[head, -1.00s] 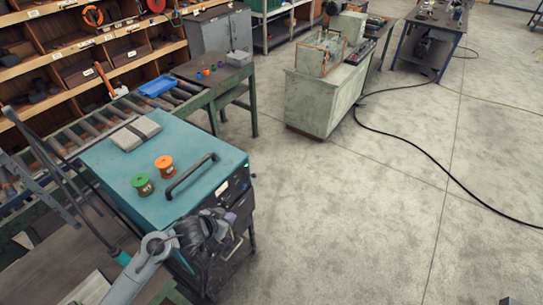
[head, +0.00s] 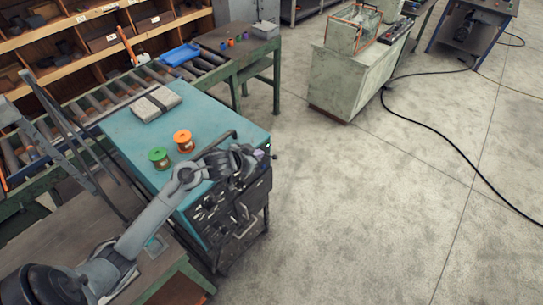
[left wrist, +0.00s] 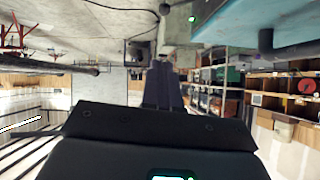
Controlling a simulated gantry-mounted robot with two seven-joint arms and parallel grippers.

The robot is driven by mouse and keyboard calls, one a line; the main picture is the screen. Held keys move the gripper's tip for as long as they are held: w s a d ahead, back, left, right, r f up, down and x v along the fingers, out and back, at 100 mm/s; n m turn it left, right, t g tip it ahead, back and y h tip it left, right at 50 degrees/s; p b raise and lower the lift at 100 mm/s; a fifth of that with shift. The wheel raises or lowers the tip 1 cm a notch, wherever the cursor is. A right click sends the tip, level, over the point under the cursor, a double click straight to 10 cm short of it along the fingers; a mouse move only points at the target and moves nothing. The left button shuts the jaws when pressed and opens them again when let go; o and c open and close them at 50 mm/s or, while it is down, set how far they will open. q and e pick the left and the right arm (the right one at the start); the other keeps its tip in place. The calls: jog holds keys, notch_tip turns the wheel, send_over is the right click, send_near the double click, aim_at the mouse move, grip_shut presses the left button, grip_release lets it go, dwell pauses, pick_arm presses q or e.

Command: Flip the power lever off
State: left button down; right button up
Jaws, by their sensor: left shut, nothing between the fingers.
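The teal power box (head: 205,106) stands at left centre with a dark front panel full of controls. A small dark knob (head: 274,156) sticks out at its right front corner; I take it for the power lever's end, but its on or off position is unclear. In the left wrist view a similar knob (left wrist: 165,9) shows at the top, near a green light (left wrist: 192,18). My left gripper (head: 257,155) is shut and empty at the box's upper front edge, close to the knob. Contact cannot be told. Its fingers (left wrist: 162,82) also show in the left wrist view. My right gripper is out of view.
A green spool (head: 159,158), an orange spool (head: 183,140) and a grey book-like block (head: 155,103) lie on the box top. A roller conveyor (head: 95,97) runs behind. A pale cabinet (head: 345,80) and black cable (head: 440,140) are right; the floor between is mostly clear.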

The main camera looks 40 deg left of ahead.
pick_arm(q)
send_over(276, 158)
jog(key=s, duration=0.3)
notch_tip(276, 158, down, 6)
jog(key=f, duration=0.3)
jog(key=shift+w+a+f+p, duration=0.25)
jog(key=shift+w+f+p, duration=0.05)
jog(key=shift+w+p, duration=0.1)
jog(key=shift+f, duration=0.1)
jog(key=shift+d+f+m+y+b, duration=0.4)
jog(key=shift+d+f+y+b, duration=0.15)
jog(key=shift+b, duration=0.35)
jog(key=f+m+y+b, duration=0.1)
jog(key=b, duration=0.1)
jog(key=d+f+m+y+b, duration=0.1)
jog(key=f+y, duration=0.1)
jog(key=f+m+y+b, duration=0.1)
jog(key=f+b, duration=0.1)
jog(key=shift+d+f+m+t+y+b, duration=0.15)
jog(key=shift+d+m+t+y+b, duration=0.15)
jog(key=shift+m+t+b, duration=0.1)
